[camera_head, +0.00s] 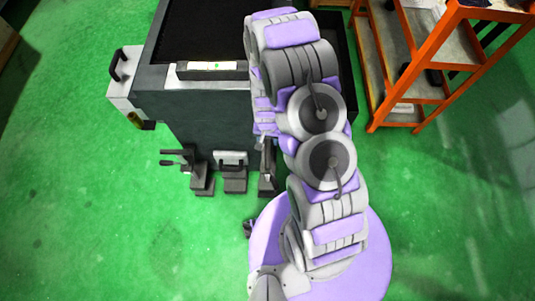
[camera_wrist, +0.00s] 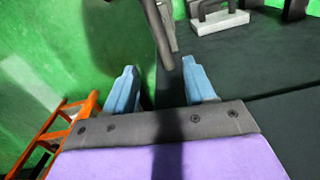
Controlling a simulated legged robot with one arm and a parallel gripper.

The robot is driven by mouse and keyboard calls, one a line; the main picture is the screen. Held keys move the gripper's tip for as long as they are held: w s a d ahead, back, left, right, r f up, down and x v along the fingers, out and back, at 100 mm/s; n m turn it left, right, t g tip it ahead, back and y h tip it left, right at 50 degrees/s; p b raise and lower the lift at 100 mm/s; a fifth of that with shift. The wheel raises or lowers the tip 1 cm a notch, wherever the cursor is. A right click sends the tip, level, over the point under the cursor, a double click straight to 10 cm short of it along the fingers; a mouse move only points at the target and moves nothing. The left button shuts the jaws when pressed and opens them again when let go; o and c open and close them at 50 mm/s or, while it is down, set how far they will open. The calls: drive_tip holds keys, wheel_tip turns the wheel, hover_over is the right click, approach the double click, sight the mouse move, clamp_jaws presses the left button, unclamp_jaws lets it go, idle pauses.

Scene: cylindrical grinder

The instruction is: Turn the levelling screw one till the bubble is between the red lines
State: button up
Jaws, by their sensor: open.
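A spirit level (camera_head: 212,70) lies on the top front edge of the dark machine (camera_head: 205,125). Its small green vial (camera_head: 217,66) shows, but the bubble and red lines are too small to read. Levelling feet stand along the machine's base: one on the left (camera_head: 201,183) with a lever-like handle, one in the middle (camera_head: 235,181) and one on the right (camera_head: 267,182), partly beside my arm. In the wrist view my gripper (camera_wrist: 159,65) is open, its two blue fingers apart. A dark rod (camera_wrist: 160,35) reaches down towards the gap between the fingertips; I cannot tell whether it touches.
A white block with a dark handle (camera_wrist: 220,22) is at the top of the wrist view. An orange shelf rack (camera_head: 420,65) stands at the right. A white box with a handle (camera_head: 124,75) sticks out on the machine's left. The green floor is clear at left and front.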

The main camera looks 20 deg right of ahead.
sight(267, 152)
wheel_tip(267, 152, down, 16)
drive_tip(key=b, duration=0.3)
drive_tip(key=shift+a+r, duration=0.1)
drive_tip(key=shift+r, duration=0.05)
drive_tip(key=shift+c, duration=0.4)
clamp_jaws()
idle(0.3)
